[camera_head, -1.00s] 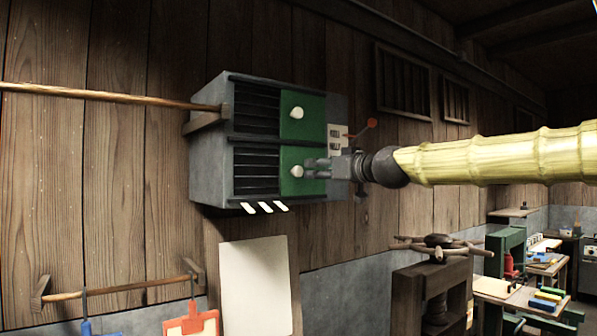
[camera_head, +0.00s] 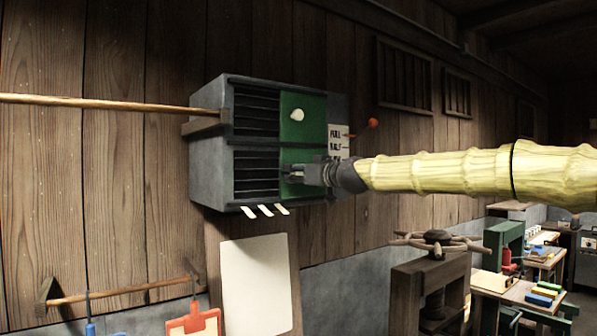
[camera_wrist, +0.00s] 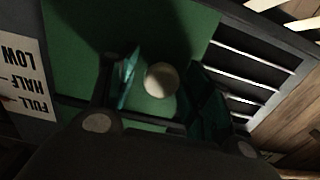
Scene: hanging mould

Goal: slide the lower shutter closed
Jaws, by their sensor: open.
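The lower shutter (camera_head: 303,191) is a green panel over the right part of the lower opening of a grey wall box. Dark slats (camera_head: 256,175) stay uncovered to its left. My gripper (camera_head: 288,172) is in front of this shutter, and its knob is hidden behind the fingers in the head view. In the wrist view the pale round knob (camera_wrist: 161,80) lies between the two open fingers of my gripper (camera_wrist: 165,88), with the green shutter (camera_wrist: 80,40) behind. I see gaps beside the knob; contact cannot be told.
The upper shutter (camera_head: 303,102) with its own white knob sits just above. A label plate (camera_head: 337,140) and a red-tipped lever (camera_head: 372,123) are to the right. A wooden pole (camera_head: 100,101) meets the box's left side. White tabs (camera_head: 265,210) hang below.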

